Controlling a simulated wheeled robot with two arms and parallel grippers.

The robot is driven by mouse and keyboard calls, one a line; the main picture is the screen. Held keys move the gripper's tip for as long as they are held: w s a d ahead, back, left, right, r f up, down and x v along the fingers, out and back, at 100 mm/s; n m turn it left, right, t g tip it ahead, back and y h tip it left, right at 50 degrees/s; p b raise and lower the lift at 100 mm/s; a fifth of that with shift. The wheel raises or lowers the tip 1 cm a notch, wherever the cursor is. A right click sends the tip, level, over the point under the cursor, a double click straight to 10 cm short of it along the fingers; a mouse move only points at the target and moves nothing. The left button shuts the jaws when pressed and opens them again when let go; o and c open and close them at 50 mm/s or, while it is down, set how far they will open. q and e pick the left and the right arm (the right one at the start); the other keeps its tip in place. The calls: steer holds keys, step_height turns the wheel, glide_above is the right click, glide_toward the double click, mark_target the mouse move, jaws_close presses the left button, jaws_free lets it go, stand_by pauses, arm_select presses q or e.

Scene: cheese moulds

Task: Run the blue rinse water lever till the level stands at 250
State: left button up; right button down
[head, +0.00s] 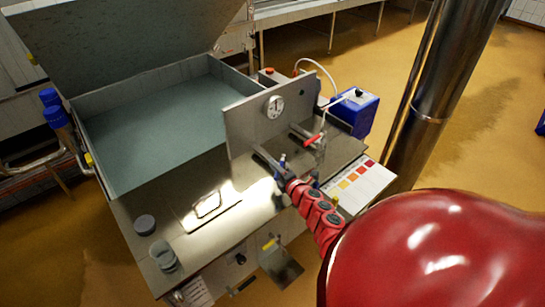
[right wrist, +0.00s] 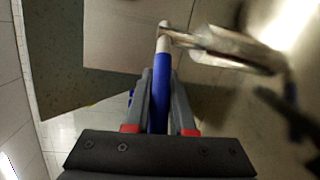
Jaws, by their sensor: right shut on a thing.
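The blue lever (right wrist: 160,92) shows in the right wrist view as a blue handle with a pale end, by a metal pipe. My right gripper (right wrist: 161,85) has one finger on each side of the lever and is shut on it. In the head view my right gripper (head: 283,168) is at the front of the upright panel, small and partly hard to make out. A round white dial (head: 275,106) sits on that panel; its reading is too small to tell. My left gripper is not in view.
A red-handled valve (head: 306,140) is right of the panel (head: 243,130). A blue canister (head: 355,115) stands behind. A clear beaker (head: 163,256) and a grey round piece (head: 145,224) are at the counter's left front. A colour chart (head: 355,185) lies at the right edge.

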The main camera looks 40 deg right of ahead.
steer(key=shift+s+d+n+y, duration=0.1)
steer(key=shift+s+n+y, duration=0.1)
steer(key=shift+n+y, duration=0.25)
steer(key=c, duration=0.8)
jaws_free()
steer(key=shift+o, duration=0.2)
steer(key=shift+s, duration=0.6)
steer(key=s+a+r+b, duration=0.1)
steer(key=s+r+b, duration=0.1)
steer(key=s, duration=1.4)
steer(key=shift+a+r+b, duration=0.15)
steer(key=shift+a+b, duration=0.25)
steer(key=shift+b, duration=0.1)
